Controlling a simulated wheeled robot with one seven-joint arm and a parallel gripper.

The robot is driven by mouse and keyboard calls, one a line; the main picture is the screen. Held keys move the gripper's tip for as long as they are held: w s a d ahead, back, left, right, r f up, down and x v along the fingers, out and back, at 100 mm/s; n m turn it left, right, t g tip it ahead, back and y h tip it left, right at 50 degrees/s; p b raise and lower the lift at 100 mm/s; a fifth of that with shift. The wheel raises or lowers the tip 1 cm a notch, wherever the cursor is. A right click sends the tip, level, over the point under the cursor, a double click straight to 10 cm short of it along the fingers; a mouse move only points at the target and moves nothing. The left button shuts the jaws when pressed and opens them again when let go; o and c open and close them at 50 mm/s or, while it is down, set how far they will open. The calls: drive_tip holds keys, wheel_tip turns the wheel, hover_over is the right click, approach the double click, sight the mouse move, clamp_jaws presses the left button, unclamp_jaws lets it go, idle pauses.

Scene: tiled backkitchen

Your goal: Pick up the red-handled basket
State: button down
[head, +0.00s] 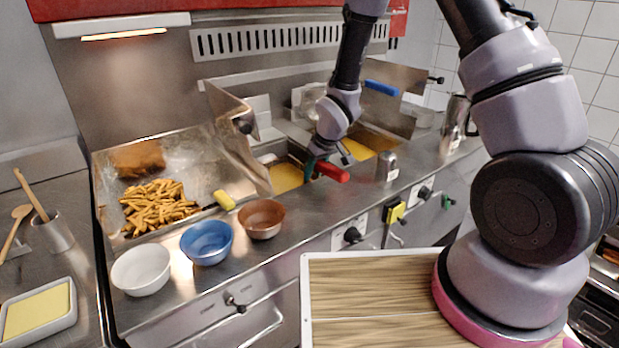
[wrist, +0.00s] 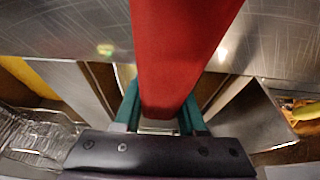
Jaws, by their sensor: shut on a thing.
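The red handle (head: 331,172) of the basket sticks out over the front edge of the fryer in the head view. It fills the middle of the wrist view (wrist: 182,50). My gripper (head: 313,166) is shut on this handle, with its teal fingers on either side of it in the wrist view (wrist: 160,120). The basket's body is mostly hidden by my gripper and arm in the head view. I cannot tell whether it is lifted clear of the oil.
A blue handle (head: 382,88) lies behind my wrist. Yellow oil (head: 286,178) fills the fryer wells. Left are a tray of fries (head: 158,208) and white (head: 141,270), blue (head: 206,242) and brown (head: 261,218) bowls. A metal shaker (head: 387,167) stands right of the handle.

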wheel_tip(320, 180, up, 17)
drive_tip(key=shift+r, duration=0.2)
idle(0.3)
drive_tip(key=shift+d, duration=0.1)
drive_tip(key=shift+r, duration=2.45)
